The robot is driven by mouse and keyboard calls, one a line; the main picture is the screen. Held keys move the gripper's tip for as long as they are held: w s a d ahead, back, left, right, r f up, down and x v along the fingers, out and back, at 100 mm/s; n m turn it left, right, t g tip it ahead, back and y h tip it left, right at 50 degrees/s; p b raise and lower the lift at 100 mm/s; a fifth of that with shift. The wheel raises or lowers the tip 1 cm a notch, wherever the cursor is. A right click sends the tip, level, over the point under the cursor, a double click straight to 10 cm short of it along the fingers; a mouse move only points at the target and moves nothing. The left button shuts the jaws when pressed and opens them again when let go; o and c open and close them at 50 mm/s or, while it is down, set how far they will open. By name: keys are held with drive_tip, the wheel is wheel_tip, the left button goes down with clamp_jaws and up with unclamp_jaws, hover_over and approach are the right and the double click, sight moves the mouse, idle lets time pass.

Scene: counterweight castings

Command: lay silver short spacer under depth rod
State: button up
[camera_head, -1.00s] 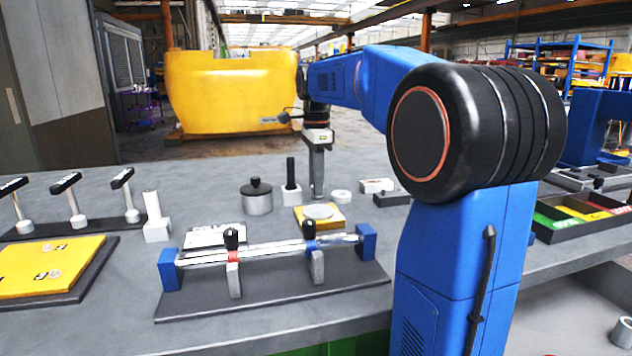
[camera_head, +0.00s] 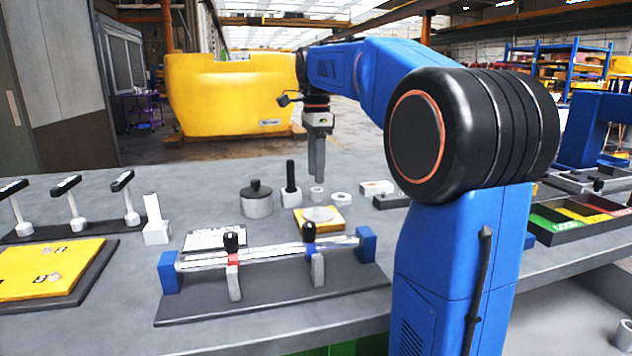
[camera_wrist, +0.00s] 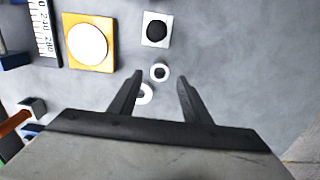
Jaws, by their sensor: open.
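A small silver-grey ring (camera_head: 317,193), which looks like the short spacer, lies on the bench below my gripper (camera_head: 317,181). In the wrist view this ring (camera_wrist: 160,72) sits ahead of the gap between the fingertips. A second, whiter ring (camera_head: 340,198) lies close by; the left finger partly covers it in the wrist view (camera_wrist: 145,94). My gripper is open and empty, its fingers (camera_wrist: 158,80) above the bench. An upright black rod on a pale square base (camera_head: 291,186) stands left of the rings; whether it is the depth rod I cannot tell for certain.
A yellow plate with a pale disc (camera_head: 334,224) lies nearer me. A lidded grey pot (camera_head: 257,204) stands left of the black rod. A fixture with a horizontal silver bar (camera_head: 270,254) lies in front. Pale and dark blocks (camera_head: 376,187) stand to the right.

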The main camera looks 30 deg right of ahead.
sight(312, 190)
wheel_tip(312, 190, up, 7)
drive_tip(key=shift+f, duration=0.15)
drive_tip(key=shift+o, duration=0.5)
drive_tip(key=shift+r, duration=0.4)
drive_tip(key=w+a+r+m+g+h, duration=0.1)
drive_tip(key=a+r+m+h, duration=0.15)
drive_tip(key=m, duration=1.55)
drive_tip(key=w+a+r+m+h, duration=0.15)
drive_tip(key=a+m, duration=0.25)
drive_tip(key=m, duration=1.4)
drive_tip(key=x, duration=1.1)
drive_tip(key=s+x, duration=0.1)
drive_tip(key=x, duration=0.5)
drive_tip(key=shift+d+f, duration=0.1)
drive_tip(key=shift+f, duration=0.1)
